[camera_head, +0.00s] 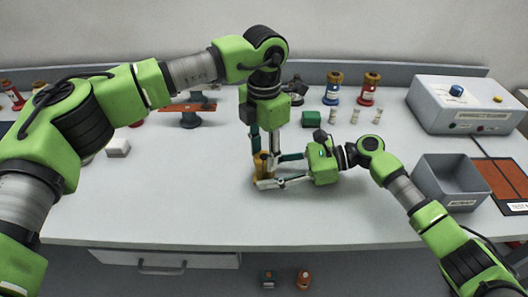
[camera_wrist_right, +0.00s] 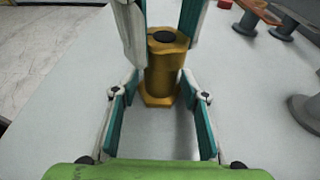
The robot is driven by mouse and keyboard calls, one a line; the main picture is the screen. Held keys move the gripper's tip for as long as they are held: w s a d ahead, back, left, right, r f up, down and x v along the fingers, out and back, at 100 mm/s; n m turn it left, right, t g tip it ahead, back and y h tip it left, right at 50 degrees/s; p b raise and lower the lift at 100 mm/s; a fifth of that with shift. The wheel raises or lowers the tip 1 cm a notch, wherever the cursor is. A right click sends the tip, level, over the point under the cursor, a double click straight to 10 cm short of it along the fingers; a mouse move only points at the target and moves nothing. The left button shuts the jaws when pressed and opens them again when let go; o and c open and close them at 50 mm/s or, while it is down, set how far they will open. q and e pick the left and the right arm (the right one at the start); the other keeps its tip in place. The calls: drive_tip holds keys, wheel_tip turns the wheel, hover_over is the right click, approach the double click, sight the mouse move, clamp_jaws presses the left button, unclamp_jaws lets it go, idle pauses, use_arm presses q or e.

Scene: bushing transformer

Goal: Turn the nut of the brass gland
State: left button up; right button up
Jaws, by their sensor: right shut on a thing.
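The brass gland (camera_head: 262,168) stands upright on the table at the middle front. In the right wrist view its six-sided nut (camera_wrist_right: 168,46) is at the top, with a dark round opening, above a cylindrical body (camera_wrist_right: 160,72) and a wider six-sided foot (camera_wrist_right: 158,95). My right gripper (camera_head: 266,172) comes in from the right and is shut on the lower body of the gland. My left gripper (camera_head: 264,146) points straight down over the gland, with its fingers apart on either side of the nut. Whether its fingers touch the nut is hard to tell.
A grey open bin (camera_head: 450,205) and a grey instrument box (camera_head: 465,104) stand at the right. Red and blue bushings (camera_head: 334,88) and small white parts stand at the back. A brown bar on a stand (camera_head: 188,107) is behind left. The front of the table is clear.

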sight(264, 157)
use_arm(q)
drive_tip(key=o, duration=0.3)
drive_tip(key=shift+r, duration=0.1)
wheel_tip(264, 157, up, 12)
idle(0.4)
use_arm(e)
drive_tip(key=o, duration=0.9)
